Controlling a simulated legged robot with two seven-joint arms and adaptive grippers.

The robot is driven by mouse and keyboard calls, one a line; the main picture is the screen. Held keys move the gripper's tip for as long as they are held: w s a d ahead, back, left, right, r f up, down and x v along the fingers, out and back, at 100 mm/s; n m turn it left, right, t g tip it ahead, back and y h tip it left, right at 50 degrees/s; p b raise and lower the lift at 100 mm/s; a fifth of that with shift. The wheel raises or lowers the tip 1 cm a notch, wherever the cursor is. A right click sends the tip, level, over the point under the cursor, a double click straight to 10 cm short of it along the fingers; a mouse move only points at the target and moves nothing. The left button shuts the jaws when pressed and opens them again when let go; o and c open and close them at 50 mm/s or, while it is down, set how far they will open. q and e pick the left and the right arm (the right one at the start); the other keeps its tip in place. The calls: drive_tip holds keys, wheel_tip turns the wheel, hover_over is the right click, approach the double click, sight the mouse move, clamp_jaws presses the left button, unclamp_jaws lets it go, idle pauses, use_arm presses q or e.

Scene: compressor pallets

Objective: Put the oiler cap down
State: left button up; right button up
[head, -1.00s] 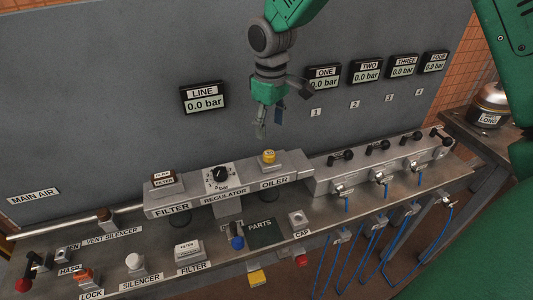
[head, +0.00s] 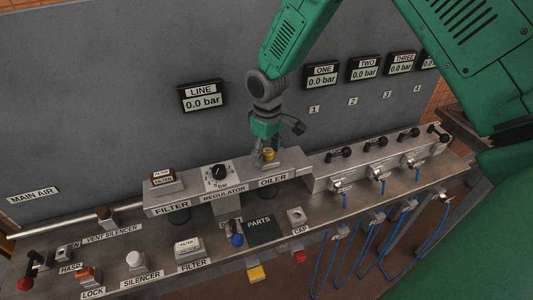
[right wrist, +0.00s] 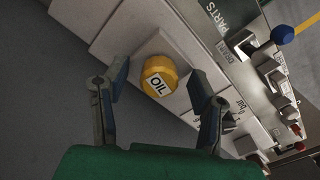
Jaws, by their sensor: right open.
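The yellow oiler cap (head: 269,154) sits on the oiler block (head: 290,163) above the OILER label. In the right wrist view the cap (right wrist: 159,76) shows its round top with an OIL label. My right gripper (head: 266,148) points down at the cap in the head view. In the right wrist view its two fingers (right wrist: 158,72) are spread, one on each side of the cap, with visible gaps. A small grey stand (head: 296,215) by the CAP label has no yellow cap on it. My left gripper is not in view.
The regulator knob (head: 218,173) and the brown filter cap (head: 162,177) are left of the oiler. A row of black-handled valves (head: 376,143) is to the right. The dark PARTS mat (head: 264,230) in front looks bare.

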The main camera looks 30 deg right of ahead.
sight(262, 230)
drive_tip(key=shift+d, duration=0.1)
drive_tip(key=c, duration=1.1)
drive_tip(key=shift+w+r, duration=0.1)
drive_tip(key=shift+r, duration=0.45)
wheel_tip(262, 230, up, 8)
drive_tip(key=shift+f+b, duration=0.15)
drive_tip(key=shift+b, duration=0.25)
drive_tip(key=shift+s+b, duration=0.2)
drive_tip(key=shift+b, duration=0.1)
drive_tip(key=s+a+f+n+b, duration=0.7)
drive_tip(key=s+a+f+b, duration=0.25)
drive_tip(key=f+b, duration=0.5)
drive_tip(key=f, duration=0.2)
drive_tip(key=f+b, duration=0.1)
drive_tip(key=f, duration=0.5)
drive_tip(key=shift+s+d+b, duration=0.25)
drive_tip(key=shift+d+b, duration=0.1)
drive_tip(key=shift+b, duration=0.05)
